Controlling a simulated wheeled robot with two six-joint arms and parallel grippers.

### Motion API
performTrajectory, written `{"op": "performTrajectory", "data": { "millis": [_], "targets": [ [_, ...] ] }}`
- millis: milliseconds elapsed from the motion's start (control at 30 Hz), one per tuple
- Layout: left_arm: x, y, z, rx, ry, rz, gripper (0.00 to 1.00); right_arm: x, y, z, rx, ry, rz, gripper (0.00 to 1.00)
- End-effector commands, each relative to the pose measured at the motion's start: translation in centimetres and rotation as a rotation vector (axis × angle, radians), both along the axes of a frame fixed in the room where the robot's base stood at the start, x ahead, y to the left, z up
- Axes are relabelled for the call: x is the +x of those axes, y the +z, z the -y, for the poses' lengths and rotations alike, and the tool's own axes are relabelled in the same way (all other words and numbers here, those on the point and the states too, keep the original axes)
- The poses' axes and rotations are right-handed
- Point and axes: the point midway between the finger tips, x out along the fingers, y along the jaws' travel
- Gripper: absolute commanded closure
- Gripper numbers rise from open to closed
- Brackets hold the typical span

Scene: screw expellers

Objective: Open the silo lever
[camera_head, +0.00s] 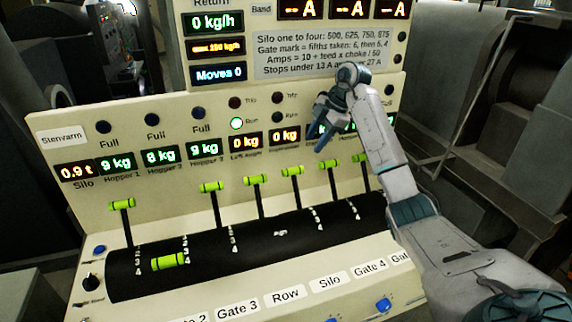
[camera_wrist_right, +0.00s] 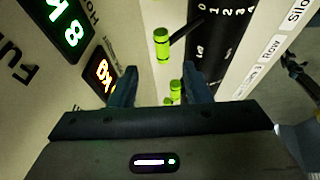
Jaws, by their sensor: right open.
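A row of levers with green handles stands on the console. By the order of the labels, the silo lever (camera_head: 292,171) seems to be the fifth from the left, standing up at the top of its slot. The Silo label (camera_head: 329,283) is on the front strip. My right gripper (camera_head: 318,132) is open and empty, in front of the panel above the levers. In the right wrist view, one green handle (camera_wrist_right: 175,92) shows between the fingertips (camera_wrist_right: 160,85) and another (camera_wrist_right: 161,45) just beyond; which is the silo lever is not certain. The left gripper is not in view.
The second lever from the left (camera_head: 168,262) is pulled down; the others stand up. Neighbouring levers (camera_head: 257,180) (camera_head: 330,163) are close on both sides. Digital displays (camera_head: 203,150) and lamps line the panel above. Blue buttons (camera_head: 383,305) sit along the front edge.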

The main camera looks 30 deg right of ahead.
Motion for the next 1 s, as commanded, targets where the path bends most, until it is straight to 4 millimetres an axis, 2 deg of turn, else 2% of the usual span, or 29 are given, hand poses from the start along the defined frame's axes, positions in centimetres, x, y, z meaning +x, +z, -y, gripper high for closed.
{"op": "performTrajectory", "data": {
  "millis": [167, 333, 600, 767, 1000],
  "targets": [
    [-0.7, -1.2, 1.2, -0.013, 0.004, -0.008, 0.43, 0.6, -2.5, -0.8, 0.001, 0.001, -0.003, 0.56],
    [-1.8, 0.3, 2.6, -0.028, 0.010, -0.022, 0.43, 1.4, -4.9, -2.0, 0.002, 0.002, -0.005, 0.56],
    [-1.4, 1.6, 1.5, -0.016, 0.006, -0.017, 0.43, 2.5, -8.6, -3.2, 0.002, 0.001, -0.001, 0.56],
    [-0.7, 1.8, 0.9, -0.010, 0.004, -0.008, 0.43, 2.7, -9.5, -3.5, 0.000, 0.001, -0.001, 0.56],
    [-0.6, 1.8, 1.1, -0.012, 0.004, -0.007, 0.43, 2.7, -9.7, -3.5, 0.000, 0.001, 0.000, 0.56]
  ]
}}
